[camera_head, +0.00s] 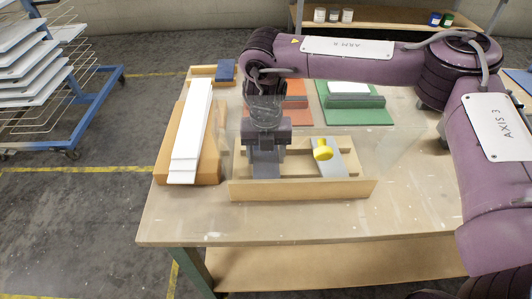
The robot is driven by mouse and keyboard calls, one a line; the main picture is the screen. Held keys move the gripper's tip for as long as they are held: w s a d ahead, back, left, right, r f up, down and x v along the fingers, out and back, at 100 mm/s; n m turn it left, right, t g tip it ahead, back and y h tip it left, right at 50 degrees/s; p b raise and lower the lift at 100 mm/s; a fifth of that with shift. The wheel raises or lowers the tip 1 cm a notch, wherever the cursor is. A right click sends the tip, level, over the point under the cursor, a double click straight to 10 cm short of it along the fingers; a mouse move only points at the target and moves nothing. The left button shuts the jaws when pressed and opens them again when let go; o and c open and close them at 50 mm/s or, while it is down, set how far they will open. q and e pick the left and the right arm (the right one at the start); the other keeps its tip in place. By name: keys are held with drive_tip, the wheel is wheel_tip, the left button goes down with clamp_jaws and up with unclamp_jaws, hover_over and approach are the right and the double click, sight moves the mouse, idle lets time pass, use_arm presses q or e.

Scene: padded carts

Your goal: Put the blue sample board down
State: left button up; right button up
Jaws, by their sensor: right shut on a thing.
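My right gripper (267,150) points down over the left part of a low wooden tray (303,188) on the table. It is shut on a thin dark grey-blue panel (266,168), which looks like the blue sample board. The jaws and wrist hide much of it, and I cannot tell whether it touches the tray. A grey-blue plate (331,168) with a yellow knob (322,150) lies at the right of the tray. My left gripper is not in view.
White boards (191,130) lie on an orange-tan block (205,172) at left. Behind the tray are an orange-red stand (297,103) and a green stand (361,113). A dark blue block (226,70) sits at the back left. The table (408,200) is clear at right.

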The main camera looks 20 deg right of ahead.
drive_tip(key=o, duration=1)
drive_tip(key=shift+f, duration=0.15)
wheel_tip(320, 180, up, 12)
drive_tip(key=shift+r+p, duration=0.2)
drive_tip(key=shift+p, duration=0.75)
